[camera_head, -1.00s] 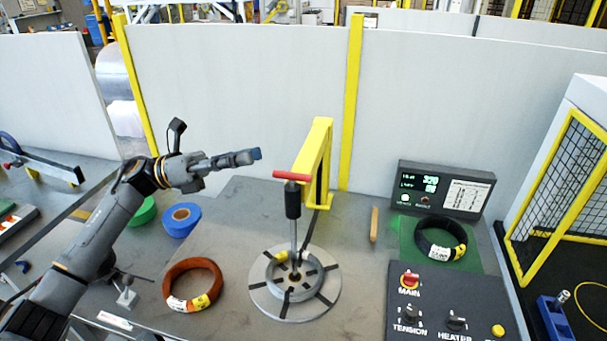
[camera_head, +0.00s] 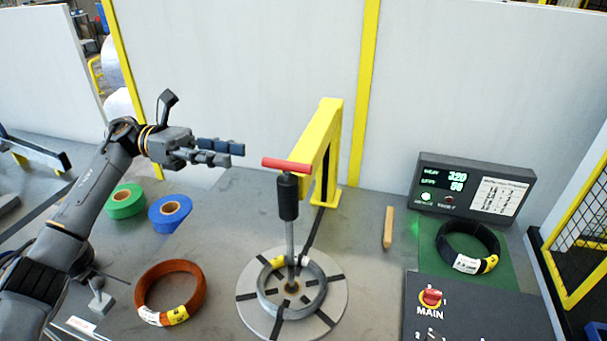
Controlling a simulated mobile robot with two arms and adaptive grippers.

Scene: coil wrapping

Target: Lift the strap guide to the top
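The strap guide appears to be the upright post with a red crossbar handle (camera_head: 286,165) and a black sleeve (camera_head: 288,197), beside a yellow bracket arm (camera_head: 322,150). Its thin grey rod runs down into the grey coil ring on the round turntable (camera_head: 325,318). My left gripper (camera_head: 236,154) is in the air left of the red handle, pointing right at it. Its two fingers look apart, with nothing between them, and a gap separates them from the handle. My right gripper is out of view.
A copper coil (camera_head: 170,291) lies left of the turntable, with green (camera_head: 125,202) and blue (camera_head: 170,213) tape rolls behind it. A wooden stick (camera_head: 388,228), black coil (camera_head: 469,246), display box (camera_head: 472,188) and control panel (camera_head: 470,310) stand right.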

